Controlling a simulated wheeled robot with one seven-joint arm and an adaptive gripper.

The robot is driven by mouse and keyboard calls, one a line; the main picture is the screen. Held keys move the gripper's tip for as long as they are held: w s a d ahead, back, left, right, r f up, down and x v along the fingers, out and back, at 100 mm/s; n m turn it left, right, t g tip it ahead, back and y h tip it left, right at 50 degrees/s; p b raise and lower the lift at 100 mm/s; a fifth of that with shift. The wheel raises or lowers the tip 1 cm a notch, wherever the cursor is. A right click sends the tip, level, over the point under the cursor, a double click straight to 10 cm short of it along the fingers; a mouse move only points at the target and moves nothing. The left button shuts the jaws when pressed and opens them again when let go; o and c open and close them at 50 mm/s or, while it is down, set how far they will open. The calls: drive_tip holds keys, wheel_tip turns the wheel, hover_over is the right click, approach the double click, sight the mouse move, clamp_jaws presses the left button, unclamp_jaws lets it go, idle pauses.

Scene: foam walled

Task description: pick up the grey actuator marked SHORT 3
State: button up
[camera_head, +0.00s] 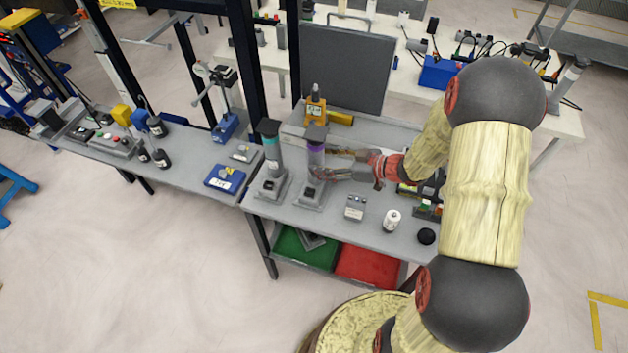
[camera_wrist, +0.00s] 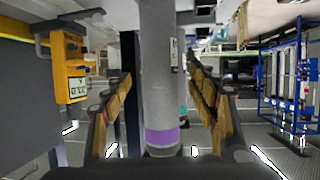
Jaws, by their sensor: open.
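A grey cylindrical actuator with a purple band (camera_head: 316,158) stands upright on a grey base on the bench. In the wrist view its grey body (camera_wrist: 161,75) stands between my fingers, with the purple band low in the picture. It bears a small label, too small to read, so I cannot tell whether it says SHORT 3. My gripper (camera_head: 324,162) is open, one finger on each side of the actuator. In the wrist view gaps show between the fingers and the body. A similar actuator with a teal band (camera_head: 271,155) stands on its own base just to the left.
A yellow device (camera_head: 315,108) stands behind the actuator and also shows in the wrist view (camera_wrist: 71,67). A dark upright panel (camera_head: 347,68) rises further back. A small grey box (camera_head: 355,208), a white cylinder (camera_head: 391,220) and a black ball (camera_head: 426,236) are in front to the right.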

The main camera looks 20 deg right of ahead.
drive_tip(key=shift+b+x, duration=0.35)
drive_tip(key=shift+x, duration=1.15)
drive_tip(key=shift+r, duration=0.1)
drive_tip(key=shift+c, duration=1.3)
clamp_jaws()
